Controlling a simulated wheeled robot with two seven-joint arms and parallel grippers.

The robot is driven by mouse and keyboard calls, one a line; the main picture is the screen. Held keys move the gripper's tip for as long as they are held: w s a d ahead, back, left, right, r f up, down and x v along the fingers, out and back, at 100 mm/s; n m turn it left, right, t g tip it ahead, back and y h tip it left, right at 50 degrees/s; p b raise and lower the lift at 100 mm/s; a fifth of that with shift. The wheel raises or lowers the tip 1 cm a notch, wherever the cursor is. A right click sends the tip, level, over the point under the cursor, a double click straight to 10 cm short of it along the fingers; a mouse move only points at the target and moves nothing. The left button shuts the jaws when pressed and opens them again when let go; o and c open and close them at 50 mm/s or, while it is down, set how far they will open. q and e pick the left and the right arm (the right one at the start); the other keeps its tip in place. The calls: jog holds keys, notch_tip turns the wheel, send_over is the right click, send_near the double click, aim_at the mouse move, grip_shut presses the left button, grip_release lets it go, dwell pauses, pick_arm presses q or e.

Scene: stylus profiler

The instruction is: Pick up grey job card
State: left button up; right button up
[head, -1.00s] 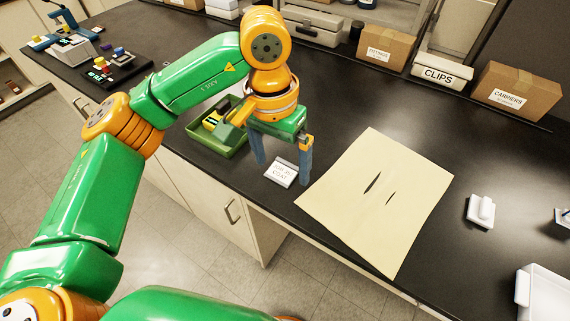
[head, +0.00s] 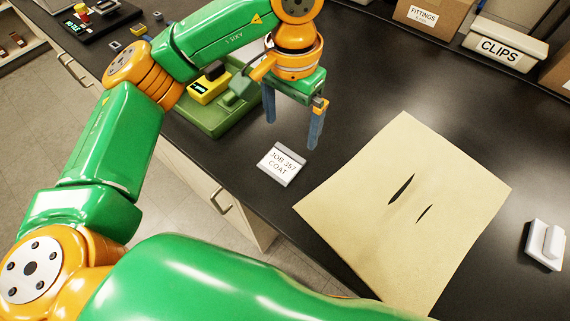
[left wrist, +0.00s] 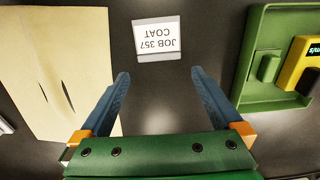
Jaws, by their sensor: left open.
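The grey job card (head: 281,164) has a white label reading "JOB 357 COAT". It lies flat on the black bench near its front edge, left of a tan sheet. My left gripper (head: 292,133) is open and empty above the bench, just behind the card in the head view. In the left wrist view the card (left wrist: 158,38) lies beyond the fingertips of the gripper (left wrist: 160,75), roughly centred between them and not touched. The right gripper is not in view.
The tan sheet (head: 420,195) with two dark slits lies right of the card. A green tray (head: 222,124) with a yellow device (head: 208,86) stands to the left. A white block (head: 545,246) is at the right. Boxes and a CLIPS bin (head: 505,45) stand behind.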

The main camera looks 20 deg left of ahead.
aim_at(287, 157)
pick_arm(q)
jog(key=f+p, duration=0.1)
jog(key=f, duration=0.2)
jog(key=s+f+p, duration=0.1)
jog(key=f, duration=0.2)
jog(key=shift+s+a+f+p, duration=0.2)
jog(key=shift+p, duration=0.15)
jog(key=shift+f, duration=0.2)
jog(key=shift+w, duration=0.15)
jog(key=shift+c, duration=0.4)
jog(key=c, duration=0.9)
